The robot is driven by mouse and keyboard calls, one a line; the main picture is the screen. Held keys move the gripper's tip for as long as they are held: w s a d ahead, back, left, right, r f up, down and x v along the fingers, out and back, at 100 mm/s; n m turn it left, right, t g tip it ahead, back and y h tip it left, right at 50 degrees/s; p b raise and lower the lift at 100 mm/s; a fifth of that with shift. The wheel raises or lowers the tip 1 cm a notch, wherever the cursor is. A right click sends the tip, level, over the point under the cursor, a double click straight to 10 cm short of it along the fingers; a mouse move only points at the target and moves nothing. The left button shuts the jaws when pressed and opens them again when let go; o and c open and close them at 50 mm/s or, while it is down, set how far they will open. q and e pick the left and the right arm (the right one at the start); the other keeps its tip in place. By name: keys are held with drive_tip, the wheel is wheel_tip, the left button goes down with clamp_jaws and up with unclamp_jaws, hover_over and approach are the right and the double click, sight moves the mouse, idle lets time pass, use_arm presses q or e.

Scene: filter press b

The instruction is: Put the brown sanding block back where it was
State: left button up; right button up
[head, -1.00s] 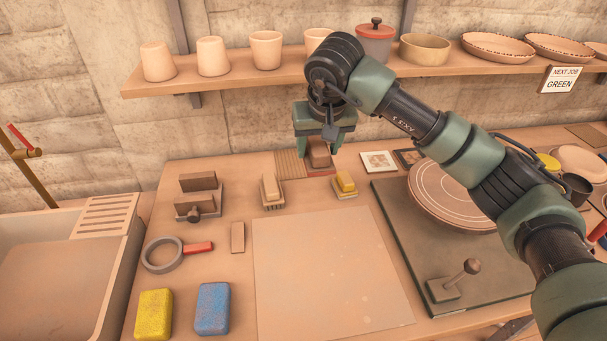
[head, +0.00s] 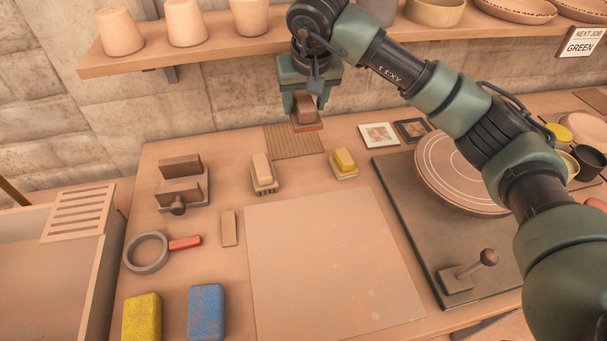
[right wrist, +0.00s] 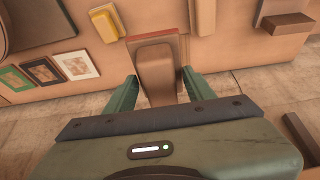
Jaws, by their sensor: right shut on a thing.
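The brown sanding block (head: 305,112), a brown grip on a reddish base, is held in my right gripper (head: 304,103). The gripper's two fingers are shut on its sides, and the block hangs over the back part of the ribbed mat (head: 293,141), apparently just above it. In the right wrist view the block (right wrist: 156,70) sits between the green fingers, with its red edge on the far side. My left gripper is not in view.
A yellow-topped brush (head: 344,160) and a tan brush (head: 262,172) stand in front of the mat. Framed tiles (head: 379,135) lie to its right. A shelf (head: 230,55) with pots overhangs the back. The pale board (head: 330,262) is clear.

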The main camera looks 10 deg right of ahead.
drive_tip(key=shift+s+f+b, duration=0.1)
drive_tip(key=shift+f+b, duration=0.25)
drive_tip(key=shift+f, duration=0.25)
wheel_tip(320, 180, down, 17)
drive_tip(key=b, duration=0.5)
drive_tip(key=shift+r+b, duration=0.1)
drive_tip(key=shift+b, duration=0.2)
drive_tip(key=shift+f, duration=0.3)
drive_tip(key=o, duration=1.3)
